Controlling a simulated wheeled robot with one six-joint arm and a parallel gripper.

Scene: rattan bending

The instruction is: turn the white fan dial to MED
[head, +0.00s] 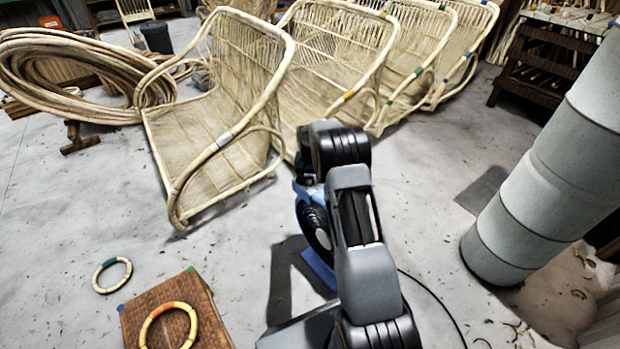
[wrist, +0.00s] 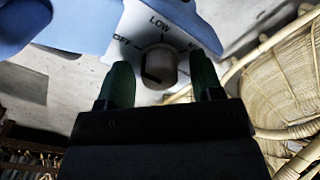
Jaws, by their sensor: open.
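My gripper (wrist: 160,75) is open, with one dark green finger on each side of the dial. I cannot tell whether they touch it. In the head view the blue fan (head: 312,222) is partly hidden behind my arm, and the dial is not visible.
Rattan chair frames (head: 215,150) stand behind and left of the fan. A grey segmented duct (head: 545,185) is at right. A woven box (head: 150,318) with a ring (head: 168,310) is at front left. A black cable (head: 435,300) lies on the floor.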

